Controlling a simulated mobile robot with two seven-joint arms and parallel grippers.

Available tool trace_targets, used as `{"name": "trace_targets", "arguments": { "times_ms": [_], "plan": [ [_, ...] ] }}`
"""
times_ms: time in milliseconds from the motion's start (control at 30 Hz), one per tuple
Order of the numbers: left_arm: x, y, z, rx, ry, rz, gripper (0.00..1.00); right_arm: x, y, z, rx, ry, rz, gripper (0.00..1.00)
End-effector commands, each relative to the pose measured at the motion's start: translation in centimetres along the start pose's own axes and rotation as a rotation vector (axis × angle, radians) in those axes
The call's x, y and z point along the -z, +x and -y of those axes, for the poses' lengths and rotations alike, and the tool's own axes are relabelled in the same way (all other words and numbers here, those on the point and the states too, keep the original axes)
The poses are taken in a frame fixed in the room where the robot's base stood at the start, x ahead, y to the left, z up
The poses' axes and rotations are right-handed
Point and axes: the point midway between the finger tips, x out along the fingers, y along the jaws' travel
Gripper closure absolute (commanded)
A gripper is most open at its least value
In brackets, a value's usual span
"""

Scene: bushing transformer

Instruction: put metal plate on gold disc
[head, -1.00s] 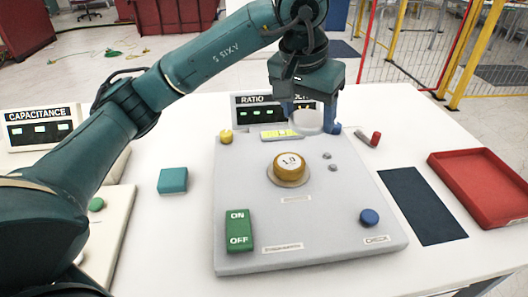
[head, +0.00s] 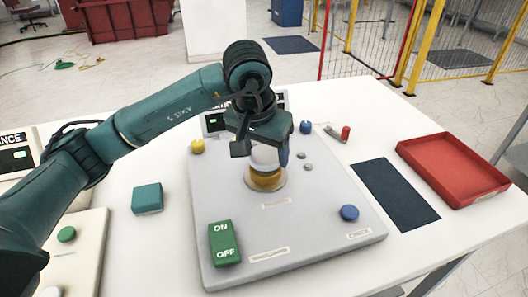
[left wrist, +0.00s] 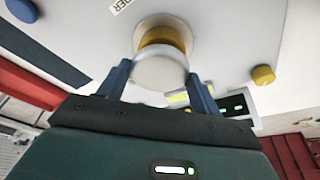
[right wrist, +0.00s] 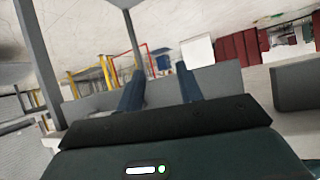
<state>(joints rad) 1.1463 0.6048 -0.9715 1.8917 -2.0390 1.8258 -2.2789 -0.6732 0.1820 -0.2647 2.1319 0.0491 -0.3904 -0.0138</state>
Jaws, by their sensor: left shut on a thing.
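The metal plate, a pale silver cylinder (head: 265,157), is between the fingers of my left gripper (head: 268,155), which is shut on it. The gold disc (head: 265,181) sits on a round base in the middle of the grey panel, directly below the plate. In the left wrist view the plate (left wrist: 160,72) overlaps the gold disc (left wrist: 163,36). I cannot tell whether the two touch. The disc's top is hidden by the plate. My right gripper (right wrist: 160,75) shows only in the right wrist view, fingers apart and empty.
The grey panel (head: 330,235) carries a green ON/OFF switch (head: 223,243), a blue button (head: 349,212) and a yellow knob (head: 197,146). A teal block (head: 147,198) lies left. A dark mat (head: 395,195) and red tray (head: 455,170) lie right.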

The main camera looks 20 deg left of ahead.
Motion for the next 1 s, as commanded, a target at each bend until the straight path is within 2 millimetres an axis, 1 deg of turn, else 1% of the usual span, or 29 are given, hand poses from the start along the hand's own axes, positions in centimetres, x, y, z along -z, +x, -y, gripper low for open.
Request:
{"name": "trace_targets", "arguments": {
  "times_ms": [100,367,500,533,767,1000],
  "plan": [
    [-0.3,1.1,0.0,0.0,0.0,0.0,0.63,0.1,-0.1,0.0,-0.001,-0.003,0.001,0.64],
    [-0.3,1.2,0.0,0.0,0.001,-0.003,0.63,0.0,0.0,0.0,-0.002,-0.004,0.002,0.64],
    [-0.5,1.8,0.0,0.0,0.001,-0.003,0.63,-0.6,0.3,0.0,0.001,0.002,0.001,0.64],
    [-0.4,1.6,0.0,0.0,0.001,-0.001,0.33,-0.3,0.2,0.0,0.001,0.003,0.001,0.64],
    [-0.4,1.5,0.0,0.0,0.001,-0.001,0.15,-0.2,0.2,0.0,0.001,0.003,0.0,0.64],
    [-0.4,1.5,0.0,0.0,0.001,-0.001,0.14,-0.1,0.1,0.0,0.001,0.003,-0.002,0.64]
  ]
}}
